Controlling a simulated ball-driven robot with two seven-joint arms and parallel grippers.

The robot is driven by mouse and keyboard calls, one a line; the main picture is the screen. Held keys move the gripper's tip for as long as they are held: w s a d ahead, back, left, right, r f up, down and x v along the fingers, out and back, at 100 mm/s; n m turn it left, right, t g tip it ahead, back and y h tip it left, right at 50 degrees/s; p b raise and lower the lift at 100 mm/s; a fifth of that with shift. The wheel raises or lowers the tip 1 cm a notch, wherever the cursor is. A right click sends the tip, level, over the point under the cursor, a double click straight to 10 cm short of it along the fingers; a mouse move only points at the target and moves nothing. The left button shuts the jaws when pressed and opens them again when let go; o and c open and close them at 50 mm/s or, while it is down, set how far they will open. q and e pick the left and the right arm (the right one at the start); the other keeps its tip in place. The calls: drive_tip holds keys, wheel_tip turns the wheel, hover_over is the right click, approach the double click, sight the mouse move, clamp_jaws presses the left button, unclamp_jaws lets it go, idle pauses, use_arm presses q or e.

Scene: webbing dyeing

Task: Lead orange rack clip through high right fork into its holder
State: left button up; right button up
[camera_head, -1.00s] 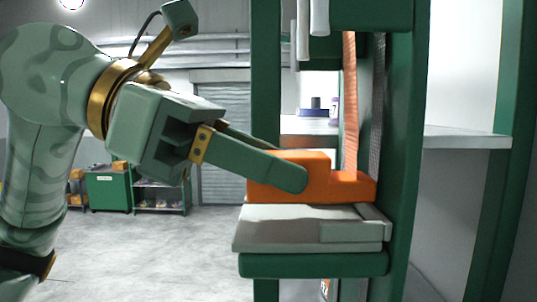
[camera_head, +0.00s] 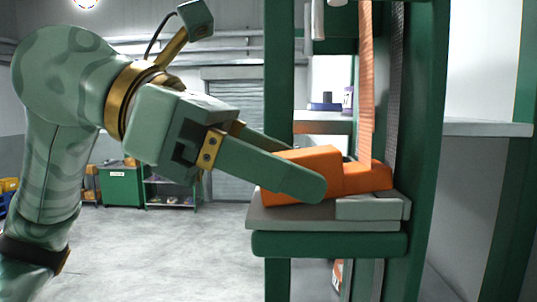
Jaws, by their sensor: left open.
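The orange rack clip (camera_head: 318,165) is at the grey holder (camera_head: 290,217) on a green ledge (camera_head: 330,244). It looks slightly tilted, and I cannot tell whether it is fully seated. An orange ribbed webbing strap (camera_head: 366,85) runs up from its right part and out of the top of the view. My left gripper (camera_head: 300,170) is open, with one finger in front of the clip and the other partly hidden behind it. The near finger covers part of the clip's front. I cannot make out the high right fork. My right gripper is not in view.
Green uprights (camera_head: 279,90) stand left and right of the holder. A grey ribbed strip (camera_head: 397,80) hangs right of the strap. White rods (camera_head: 318,18) hang at the top. A grey shelf (camera_head: 485,128) is at right. Open floor (camera_head: 160,250) lies to the left.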

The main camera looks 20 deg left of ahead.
use_arm(q)
drive_tip(key=b+v, duration=0.1)
drive_tip(key=v, duration=1.5)
drive_tip(key=shift+a, duration=0.2)
